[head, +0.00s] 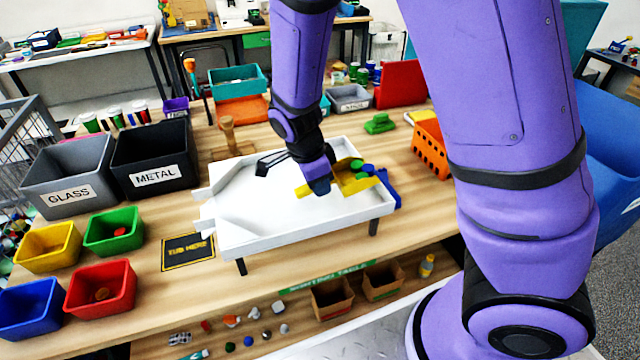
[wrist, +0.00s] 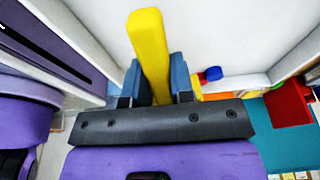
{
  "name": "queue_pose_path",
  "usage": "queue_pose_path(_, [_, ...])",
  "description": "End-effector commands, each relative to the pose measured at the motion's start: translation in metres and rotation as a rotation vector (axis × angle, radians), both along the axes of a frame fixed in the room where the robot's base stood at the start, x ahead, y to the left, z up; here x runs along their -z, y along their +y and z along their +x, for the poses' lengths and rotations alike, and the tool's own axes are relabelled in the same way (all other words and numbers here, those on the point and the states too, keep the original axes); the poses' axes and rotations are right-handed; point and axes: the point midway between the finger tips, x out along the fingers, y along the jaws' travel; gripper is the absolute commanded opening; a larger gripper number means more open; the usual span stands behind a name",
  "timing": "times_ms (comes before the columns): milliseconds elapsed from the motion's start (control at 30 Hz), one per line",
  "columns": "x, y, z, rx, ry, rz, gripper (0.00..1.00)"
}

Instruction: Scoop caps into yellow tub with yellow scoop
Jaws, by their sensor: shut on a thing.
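My gripper (head: 318,186) is over the white raised tray (head: 260,220), shut on the handle of the yellow scoop (head: 303,191). In the wrist view the yellow handle (wrist: 149,45) stands between the two blue-grey fingers. The scoop's wide end (head: 352,185) is toward the tray's right side. A blue cap (wrist: 213,73) also shows in the wrist view. The yellow tub (head: 48,248) stands at the table's left, apart from the tray.
Green (head: 113,230), red (head: 100,288) and blue (head: 32,306) tubs stand near the yellow one. The "TUB HERE" mat (head: 188,251) is bare. Bins marked GLASS (head: 68,175) and METAL (head: 152,157) stand behind. A blue object (head: 389,187) is at the tray's right edge.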

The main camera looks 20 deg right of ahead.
Motion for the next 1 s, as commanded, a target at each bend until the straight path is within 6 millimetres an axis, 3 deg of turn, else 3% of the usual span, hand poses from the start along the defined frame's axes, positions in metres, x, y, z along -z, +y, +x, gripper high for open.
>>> queue_pose_path(1000, [-0.067, 0.023, 0.001, -0.001, -0.002, 0.002, 0.00])
